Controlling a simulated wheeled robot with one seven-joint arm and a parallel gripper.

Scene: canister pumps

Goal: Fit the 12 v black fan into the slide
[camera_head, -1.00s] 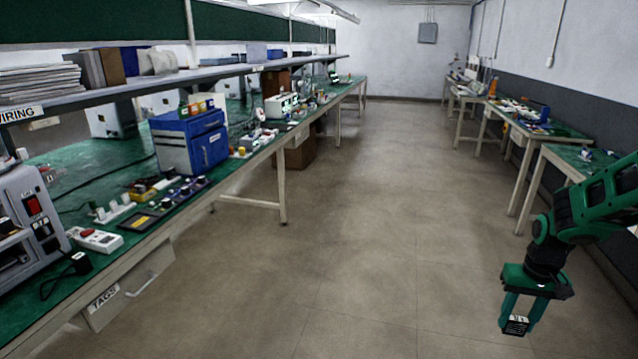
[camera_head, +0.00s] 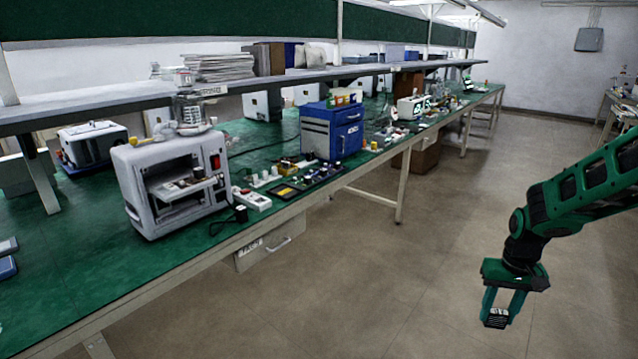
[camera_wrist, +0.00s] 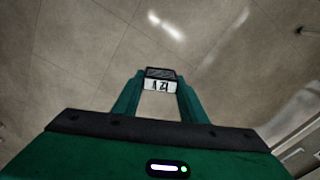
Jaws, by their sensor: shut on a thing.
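My gripper (camera_head: 503,312) is at the right of the head view, over bare floor and away from the bench. It is shut on a small black fan (camera_head: 495,320) with a white label. In the wrist view the fan (camera_wrist: 161,74) sits between my fingertips, its label partly readable and seen upside down. A grey boxy machine (camera_head: 175,185) stands on the green bench at the left, with an open front bay and small parts inside. I cannot tell whether a slide for the fan is in that bay.
The long green bench (camera_head: 60,285) runs along the left with a shelf above. A blue drawer cabinet (camera_head: 333,130), a white power strip (camera_head: 252,200) and several small parts stand on it. A drawer (camera_head: 270,245) hangs under its front edge. The floor (camera_head: 400,290) between is clear.

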